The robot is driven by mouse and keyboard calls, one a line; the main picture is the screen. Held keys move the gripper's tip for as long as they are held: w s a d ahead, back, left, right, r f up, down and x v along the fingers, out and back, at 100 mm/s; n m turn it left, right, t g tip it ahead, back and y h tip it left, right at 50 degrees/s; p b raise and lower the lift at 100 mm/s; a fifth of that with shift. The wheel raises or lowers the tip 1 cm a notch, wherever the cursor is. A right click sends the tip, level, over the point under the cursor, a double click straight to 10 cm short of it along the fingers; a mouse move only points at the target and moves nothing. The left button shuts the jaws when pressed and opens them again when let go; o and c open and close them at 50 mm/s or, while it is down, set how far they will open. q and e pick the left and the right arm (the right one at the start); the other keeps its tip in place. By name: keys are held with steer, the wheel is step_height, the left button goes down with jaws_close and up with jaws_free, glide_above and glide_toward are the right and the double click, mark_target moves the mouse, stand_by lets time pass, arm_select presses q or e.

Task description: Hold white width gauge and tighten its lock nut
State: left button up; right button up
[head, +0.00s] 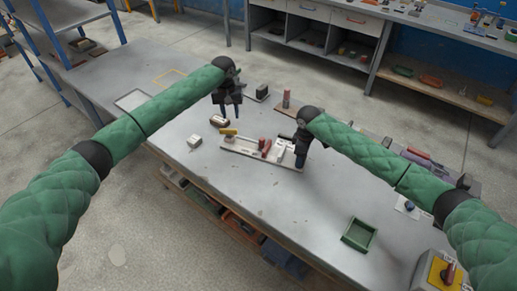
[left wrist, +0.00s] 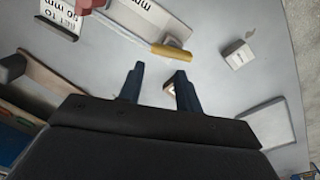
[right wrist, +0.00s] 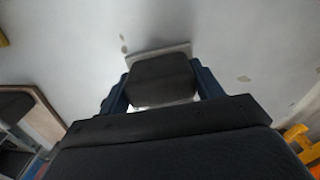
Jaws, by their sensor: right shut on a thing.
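The white width gauge (head: 250,151) lies on the grey bench with red parts (head: 266,147) on top. In the left wrist view its printed white plate (left wrist: 133,12) and a red part (left wrist: 92,6) show at the upper left. I cannot tell which part is the lock nut. My right gripper (head: 299,155) is at the gauge's right end, and hides it. In the right wrist view its fingers close on a dark block (right wrist: 162,78) with a pale plate edge behind it. My left gripper (head: 230,112) is open and empty above the bench, beyond the gauge's left end.
A yellow-handled tool (left wrist: 171,52) lies at the gauge's left end. A small white block (head: 194,141) stands left of it. A small dark-rimmed thing (head: 219,121) lies near my left fingertips. A green tray (head: 359,235) is at the front right. The bench's front middle is clear.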

mark_target(228, 129)
arm_select(q)
step_height(228, 129, up, 4)
steer(key=a+m, duration=0.2)
steer(key=m, duration=1.6)
steer(key=shift+y, duration=0.3)
steer(key=f, duration=1.2)
steer(key=shift+d+f, duration=0.15)
steer(key=shift+d, duration=0.1)
jaws_close()
steer(key=shift+w, duration=0.1)
